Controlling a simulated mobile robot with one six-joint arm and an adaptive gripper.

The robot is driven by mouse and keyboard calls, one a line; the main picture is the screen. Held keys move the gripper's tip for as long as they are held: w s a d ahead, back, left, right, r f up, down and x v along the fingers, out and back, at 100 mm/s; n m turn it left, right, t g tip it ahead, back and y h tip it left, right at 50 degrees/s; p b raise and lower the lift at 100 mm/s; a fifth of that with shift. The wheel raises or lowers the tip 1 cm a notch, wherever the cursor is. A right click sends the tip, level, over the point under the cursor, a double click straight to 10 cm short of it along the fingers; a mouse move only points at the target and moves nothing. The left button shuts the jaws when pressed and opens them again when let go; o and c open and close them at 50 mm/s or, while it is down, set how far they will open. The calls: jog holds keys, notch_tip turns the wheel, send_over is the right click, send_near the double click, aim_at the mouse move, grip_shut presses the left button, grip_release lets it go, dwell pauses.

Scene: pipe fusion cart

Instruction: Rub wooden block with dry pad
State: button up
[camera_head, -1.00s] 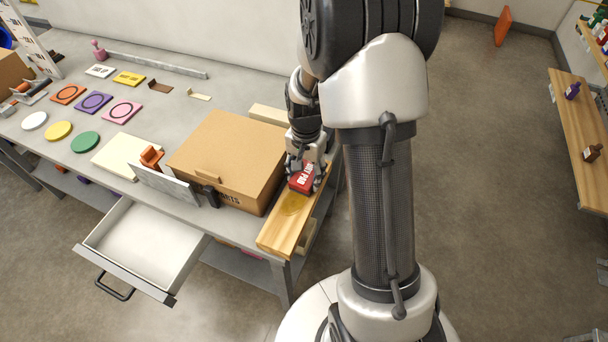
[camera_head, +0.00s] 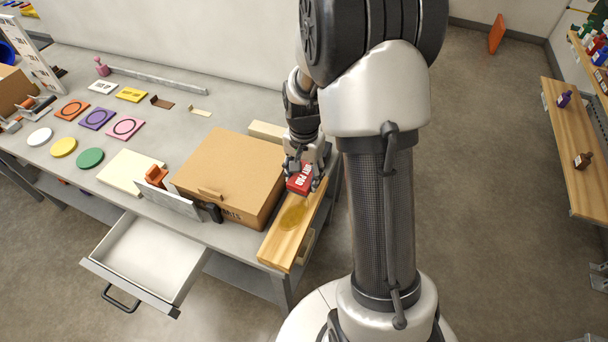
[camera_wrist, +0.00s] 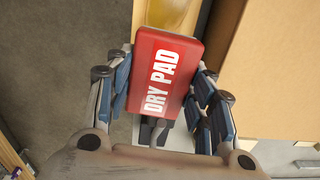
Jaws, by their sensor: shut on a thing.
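The wooden block (camera_head: 283,250) is a long pale plank lying along the right end of the workbench. A yellowish wet-looking patch (camera_head: 292,217) marks its top; the patch also shows at the top of the wrist view (camera_wrist: 172,14). My gripper (camera_head: 302,178) is shut on the red dry pad (camera_head: 299,184), over the block beyond the patch. In the wrist view the pad (camera_wrist: 163,75) reads "DRY PAD" and sits between both fingers (camera_wrist: 160,100). I cannot tell whether the pad touches the wood.
A cardboard box (camera_head: 230,175) stands close on the left of the block. An open, empty drawer (camera_head: 140,258) juts from the bench front. Colored discs and square tiles (camera_head: 97,119) lie further left. A wooden shelf (camera_head: 572,150) is at the right.

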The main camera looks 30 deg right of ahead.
jog(key=shift+f, duration=0.1)
jog(key=shift+s+r+p, duration=0.1)
jog(key=shift+r+p, duration=1.15)
jog(key=shift+r, duration=0.35)
jog(key=shift+f, duration=0.1)
